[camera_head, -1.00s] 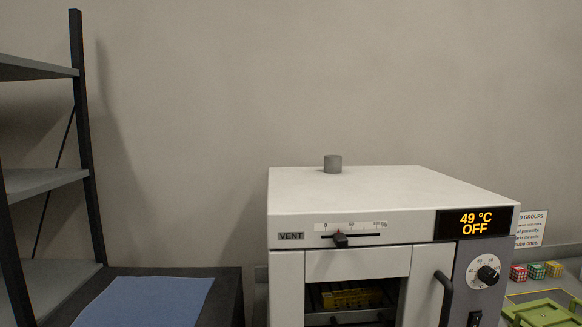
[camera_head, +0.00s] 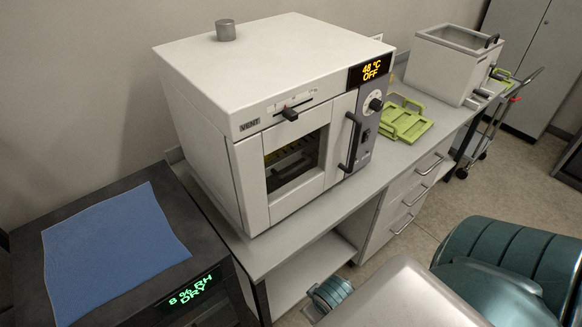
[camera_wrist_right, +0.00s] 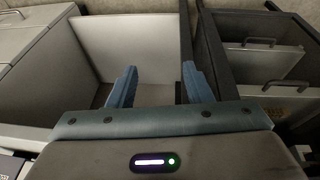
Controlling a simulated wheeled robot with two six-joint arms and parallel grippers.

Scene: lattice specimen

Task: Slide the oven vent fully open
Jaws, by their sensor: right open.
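The white oven (camera_head: 260,60) stands on the grey bench. Its vent slider (camera_head: 290,114) is a small dark knob on a horizontal slot in the front panel, above the door window and right of the VENT label (camera_head: 250,125). The knob sits between the slot's ends, nearer the left end. The oven display (camera_head: 371,70) reads 48 °C OFF. My right gripper (camera_wrist_right: 157,88) shows in the right wrist view with its two blue fingers apart and nothing between them. It faces an open cabinet space, and the slider is not in that view. My left gripper is not in view.
A dark box with a blue cloth (camera_head: 110,245) and a green humidity display stands left of the oven. Green trays (camera_head: 405,122) lie right of it, with a grey bath (camera_head: 448,65) beyond. A cart (camera_head: 490,130) stands past the bench. A grey cylinder (camera_head: 226,30) tops the oven.

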